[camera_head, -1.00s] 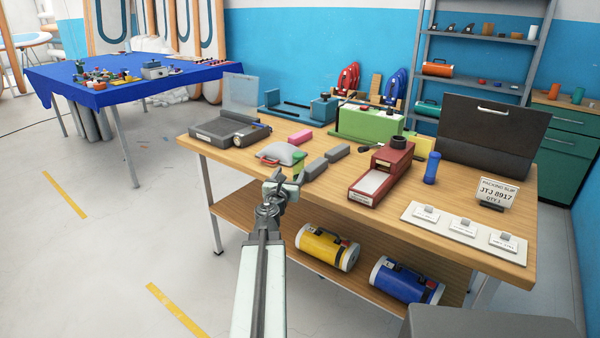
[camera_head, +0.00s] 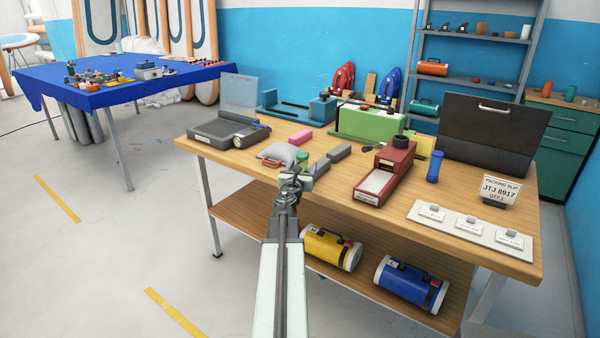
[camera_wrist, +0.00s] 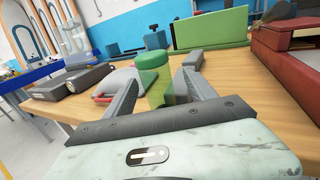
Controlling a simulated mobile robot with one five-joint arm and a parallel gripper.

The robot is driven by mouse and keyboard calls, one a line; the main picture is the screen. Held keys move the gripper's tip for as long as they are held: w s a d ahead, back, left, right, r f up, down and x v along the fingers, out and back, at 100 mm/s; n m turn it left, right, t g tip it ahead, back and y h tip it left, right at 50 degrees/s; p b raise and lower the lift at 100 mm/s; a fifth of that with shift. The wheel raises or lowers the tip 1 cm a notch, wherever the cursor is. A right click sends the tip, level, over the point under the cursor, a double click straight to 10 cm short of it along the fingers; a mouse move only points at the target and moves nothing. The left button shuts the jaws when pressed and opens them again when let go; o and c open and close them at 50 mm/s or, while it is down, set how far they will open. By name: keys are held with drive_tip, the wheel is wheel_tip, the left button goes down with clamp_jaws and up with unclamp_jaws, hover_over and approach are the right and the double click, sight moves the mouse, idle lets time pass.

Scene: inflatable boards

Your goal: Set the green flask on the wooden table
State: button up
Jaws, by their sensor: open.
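The green flask (camera_wrist: 156,84) stands between the two fingers in the wrist view, with a rounded green lid on top. In the head view only a small green part of it (camera_head: 302,158) shows behind my gripper (camera_head: 293,178). My gripper also shows in the wrist view (camera_wrist: 159,77), open, with one finger on each side of the flask. I cannot tell whether either finger touches it. The flask appears upright over the wooden table (camera_head: 335,187); its base is hidden, so contact with the tabletop is unclear.
Close by are a grey cushion-like item (camera_head: 279,152), grey blocks (camera_head: 340,152), a pink block (camera_head: 299,137) and a red box (camera_head: 385,175). A green box (camera_head: 368,123) stands behind. Yellow (camera_head: 330,247) and blue (camera_head: 408,284) cylinders lie on the lower shelf.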

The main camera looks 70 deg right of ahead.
drive_tip(key=shift+w+d, duration=0.25)
drive_tip(key=shift+d, duration=0.3)
drive_tip(key=shift+w+a, duration=0.2)
clamp_jaws()
drive_tip(key=shift+s, duration=0.1)
drive_tip(key=shift+r, duration=0.1)
wheel_tip(320, 180, up, 10)
drive_tip(key=p, duration=1)
drive_tip(key=shift+r, duration=0.1)
